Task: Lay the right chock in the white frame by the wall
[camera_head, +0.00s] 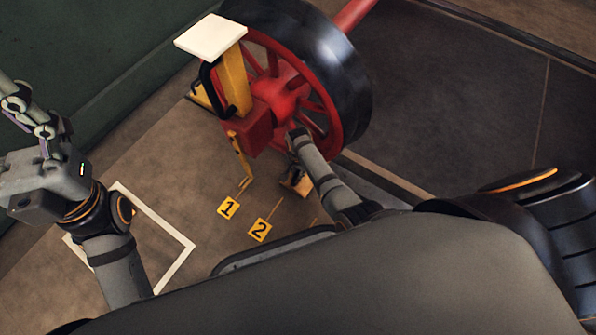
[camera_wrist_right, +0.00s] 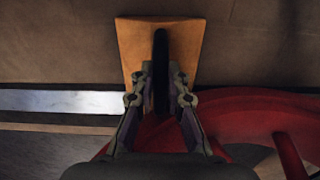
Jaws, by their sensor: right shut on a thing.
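The right chock is an orange wedge (camera_wrist_right: 185,45) with a black grip. My right gripper (camera_wrist_right: 162,80) is shut on this grip from either side. In the head view the chock (camera_head: 298,183) shows small beside the red wheel, partly behind my right arm, which hides most of the right gripper. I cannot tell whether the chock touches the floor. The white frame (camera_head: 189,245) is a painted outline on the brown floor near the green wall. My left arm covers its left part. My left gripper (camera_head: 30,112) is raised above the floor near the wall; its finger opening is unclear.
A large red wheel (camera_head: 325,85) with a dark tyre stands beside a yellow jack (camera_head: 235,85) with a white top. Yellow markers 1 (camera_head: 228,208) and 2 (camera_head: 260,230) lie on the floor between chock and frame. The green wall (camera_head: 95,45) bounds the left.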

